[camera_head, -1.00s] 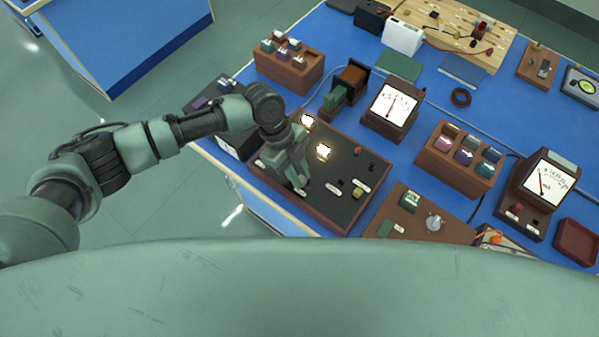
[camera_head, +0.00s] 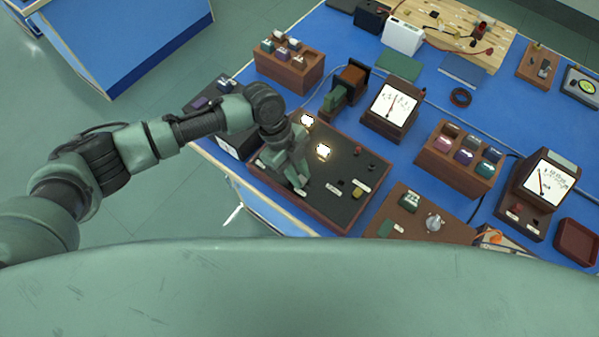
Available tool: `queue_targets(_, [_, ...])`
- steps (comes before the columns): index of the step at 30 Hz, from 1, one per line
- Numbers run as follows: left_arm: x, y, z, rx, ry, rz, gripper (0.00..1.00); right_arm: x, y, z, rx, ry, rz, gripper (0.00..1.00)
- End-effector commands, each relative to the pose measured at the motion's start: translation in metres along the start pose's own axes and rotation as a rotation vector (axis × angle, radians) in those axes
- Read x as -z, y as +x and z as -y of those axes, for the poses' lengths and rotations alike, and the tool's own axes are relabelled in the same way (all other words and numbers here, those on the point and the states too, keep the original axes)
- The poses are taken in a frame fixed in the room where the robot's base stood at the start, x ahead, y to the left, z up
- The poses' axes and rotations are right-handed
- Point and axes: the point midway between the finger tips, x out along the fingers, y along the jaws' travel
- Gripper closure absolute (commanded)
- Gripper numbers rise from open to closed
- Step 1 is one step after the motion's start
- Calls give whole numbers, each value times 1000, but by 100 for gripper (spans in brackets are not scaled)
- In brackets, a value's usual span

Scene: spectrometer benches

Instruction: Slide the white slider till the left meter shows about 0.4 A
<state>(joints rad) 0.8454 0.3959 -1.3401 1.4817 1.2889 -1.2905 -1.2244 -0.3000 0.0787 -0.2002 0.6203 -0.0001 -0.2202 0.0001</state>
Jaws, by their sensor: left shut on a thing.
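The left meter (camera_head: 393,100) has a white dial in a brown case and stands behind the dark panel (camera_head: 328,200). Its needle stands near upright, around mid-scale; the figures are too small to read. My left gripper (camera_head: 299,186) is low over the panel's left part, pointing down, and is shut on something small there. The white slider is not clearly seen; the fingers cover that spot. Two lit lamps (camera_head: 323,152) shine on the panel beside the gripper. My right gripper is not in view.
A second meter (camera_head: 546,184) stands at the right. A brown rack of coloured blocks (camera_head: 455,160) is between the meters, and another rack (camera_head: 289,65) is at the back left. A brown board with a knob (camera_head: 433,222) lies right of the panel.

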Motion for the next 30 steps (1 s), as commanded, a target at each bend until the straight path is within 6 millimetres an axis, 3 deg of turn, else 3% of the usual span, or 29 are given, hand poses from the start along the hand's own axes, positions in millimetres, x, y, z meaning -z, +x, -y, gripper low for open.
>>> queue_targets(23, [-3, -3, 1, 3, 1, -2, 100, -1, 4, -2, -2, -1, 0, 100])
queue_targets(24, [-3, -3, 1, 3, 1, -2, 72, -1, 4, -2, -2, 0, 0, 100])
queue_targets(25, [-3, -3, 1, 3, 1, -2, 63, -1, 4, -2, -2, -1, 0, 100])
queue_targets(26, [-3, -3, 1, 3, 1, -2, 58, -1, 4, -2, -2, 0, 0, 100])
queue_targets(30, [-3, -3, 1, 2, 1, -1, 58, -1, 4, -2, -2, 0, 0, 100])
